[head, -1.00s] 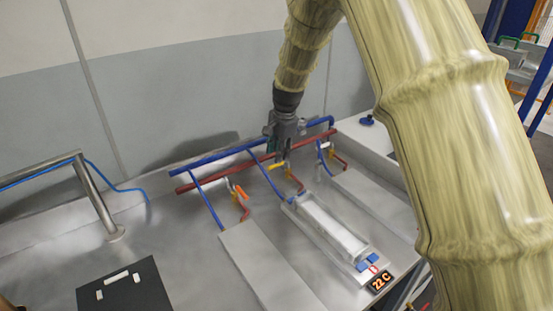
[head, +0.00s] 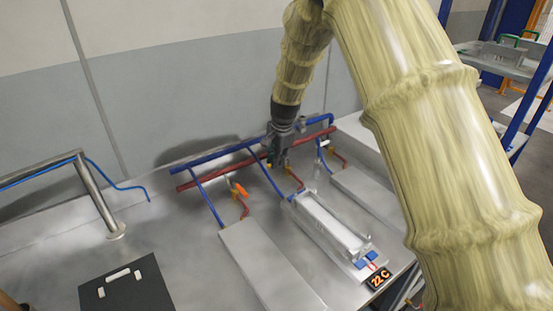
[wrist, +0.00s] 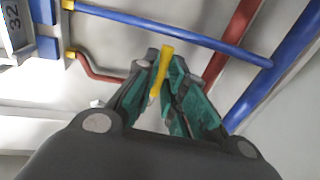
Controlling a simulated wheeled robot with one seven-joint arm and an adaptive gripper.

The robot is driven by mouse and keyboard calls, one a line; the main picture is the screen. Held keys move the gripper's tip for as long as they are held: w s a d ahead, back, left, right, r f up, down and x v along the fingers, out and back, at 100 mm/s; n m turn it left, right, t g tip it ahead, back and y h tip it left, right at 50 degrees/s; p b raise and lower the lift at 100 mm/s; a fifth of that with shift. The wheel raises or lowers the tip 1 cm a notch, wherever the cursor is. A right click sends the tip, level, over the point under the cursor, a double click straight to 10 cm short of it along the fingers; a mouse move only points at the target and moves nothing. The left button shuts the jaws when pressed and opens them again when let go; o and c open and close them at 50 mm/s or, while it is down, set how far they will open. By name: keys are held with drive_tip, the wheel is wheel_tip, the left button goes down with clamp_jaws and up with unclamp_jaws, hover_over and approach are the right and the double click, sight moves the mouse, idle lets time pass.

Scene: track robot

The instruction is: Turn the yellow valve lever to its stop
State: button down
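The yellow valve lever (wrist: 164,64) stands between my gripper's two fingers in the wrist view. My gripper (wrist: 165,62) has dark fingers with green pads, drawn close together at the tips, and looks shut on the lever. A light gap shows between the fingers farther back. In the head view my gripper (head: 276,162) is at the middle branch of the pipework, by the red and blue pipes, and hides most of the lever.
A blue pipe (head: 206,157) and a red pipe (head: 215,178) run behind the branches. An orange lever (head: 240,189) is on the left branch. A grey block with a white body (head: 330,225) and a 22 C display (head: 379,279) lies in front. A metal rail (head: 97,195) stands left.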

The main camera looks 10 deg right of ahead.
drive_tip(key=shift+s+d, duration=0.1)
idle(0.3)
drive_tip(key=n, duration=0.1)
drive_tip(key=s+d+n+p, duration=0.1)
drive_tip(key=n, duration=0.1)
drive_tip(key=n+p, duration=0.1)
drive_tip(key=shift+s+d+r+n+y, duration=0.1)
drive_tip(key=shift+s+d+n+y, duration=0.05)
drive_tip(key=shift+s+n+y, duration=0.2)
drive_tip(key=shift+s+d+n+g+p, duration=0.15)
drive_tip(key=shift+d+n+g+p, duration=0.2)
drive_tip(key=shift+n, duration=0.6)
drive_tip(key=d+n, duration=0.1)
drive_tip(key=n+p, duration=0.1)
drive_tip(key=n, duration=0.1)
drive_tip(key=shift+s+d+n+g+y, duration=0.3)
drive_tip(key=shift+d+g+y, duration=0.05)
drive_tip(key=n, duration=0.1)
drive_tip(key=d+n, duration=0.1)
drive_tip(key=n, duration=0.1)
drive_tip(key=shift+d+n+g+p, duration=0.3)
drive_tip(key=shift+p, duration=0.05)
drive_tip(key=shift+w+d+n+g, duration=0.15)
drive_tip(key=shift+d+n, duration=0.3)
drive_tip(key=shift+n, duration=0.5)
drive_tip(key=shift+w+d+n+g, duration=0.1)
drive_tip(key=shift+d+n+g, duration=0.25)
drive_tip(key=shift+n, duration=0.6)
drive_tip(key=shift+d, duration=0.15)
